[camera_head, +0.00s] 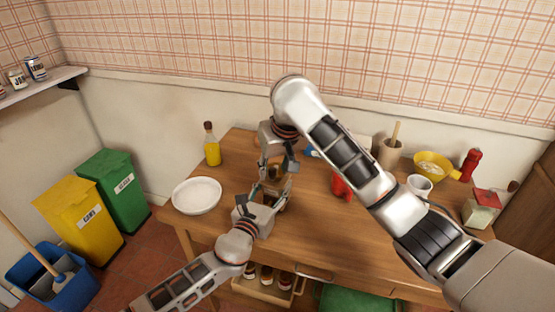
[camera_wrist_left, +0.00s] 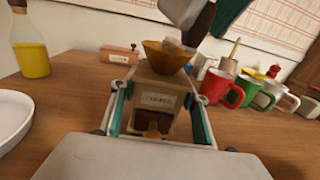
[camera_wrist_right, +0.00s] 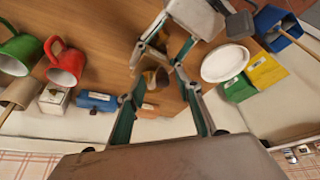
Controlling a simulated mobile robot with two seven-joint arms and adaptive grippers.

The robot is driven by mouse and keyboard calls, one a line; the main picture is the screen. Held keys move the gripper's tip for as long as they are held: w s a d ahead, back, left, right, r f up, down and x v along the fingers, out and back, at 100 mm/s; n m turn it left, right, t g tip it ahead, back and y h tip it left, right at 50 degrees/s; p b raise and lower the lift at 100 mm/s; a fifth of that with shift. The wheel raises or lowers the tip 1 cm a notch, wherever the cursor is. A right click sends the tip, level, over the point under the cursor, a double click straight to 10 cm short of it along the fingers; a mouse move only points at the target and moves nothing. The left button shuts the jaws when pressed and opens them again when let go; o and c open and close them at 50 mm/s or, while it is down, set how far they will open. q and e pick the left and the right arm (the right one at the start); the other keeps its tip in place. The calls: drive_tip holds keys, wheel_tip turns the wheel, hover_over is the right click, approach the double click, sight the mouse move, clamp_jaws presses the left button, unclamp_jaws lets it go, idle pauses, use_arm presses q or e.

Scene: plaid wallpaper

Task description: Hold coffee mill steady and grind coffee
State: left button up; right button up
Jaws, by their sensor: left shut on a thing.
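The coffee mill is a wooden box with a label and a copper-coloured bowl on top (camera_wrist_left: 158,90). It stands upright on the table. My left gripper (camera_head: 268,192) is shut on the mill's box, one finger along each side, as the left wrist view shows. My right gripper (camera_head: 278,168) points down from above the mill. In the right wrist view its fingers (camera_wrist_right: 155,85) are spread apart, with the mill's brown top (camera_wrist_right: 156,77) seen between them. In the left wrist view a grey part shows by the bowl's rim; I cannot tell whether the right gripper touches the crank.
A white plate (camera_head: 196,195) and an oil bottle (camera_head: 212,149) stand left of the mill. A red mug (camera_wrist_left: 218,84), a green mug (camera_wrist_left: 243,91) and a white mug (camera_wrist_left: 281,97) stand right. A yellow bowl (camera_head: 443,163) is farther right. Bare wooden table (camera_head: 320,225) lies in front.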

use_arm(q)
drive_tip(key=shift+r, duration=0.1)
use_arm(e)
drive_tip(key=v, duration=1.1)
drive_tip(key=shift+s+r, duration=0.2)
drive_tip(key=shift+r, duration=0.05)
drive_tip(key=shift+d, duration=0.1)
use_arm(q)
drive_tip(key=o, duration=1.6)
drive_tip(key=shift+c, duration=0.2)
